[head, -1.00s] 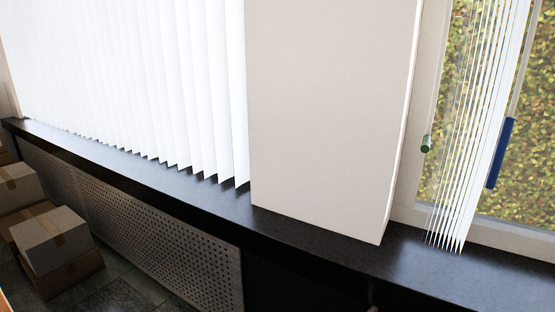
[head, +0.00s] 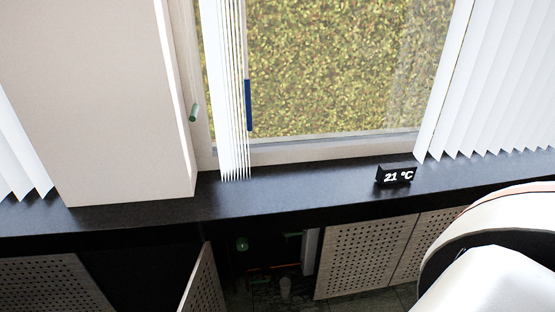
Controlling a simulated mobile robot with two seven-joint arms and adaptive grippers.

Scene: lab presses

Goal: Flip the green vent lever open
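A small green handle (head: 193,112) sits on the left window frame, between the beige pillar and the bunched blind slats. It is tilted slightly. I cannot tell from this view whether it is the vent lever or how it is set. A second green part (head: 242,243), round and small, shows in the dark open bay under the sill. Neither of my grippers is in view.
A blue handle (head: 248,105) is on the window beside bunched slats (head: 229,80). A 21 °C display (head: 396,175) stands on the black sill (head: 300,190). Below, a perforated panel (head: 203,285) is swung open. A beige pillar (head: 110,90) stands left.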

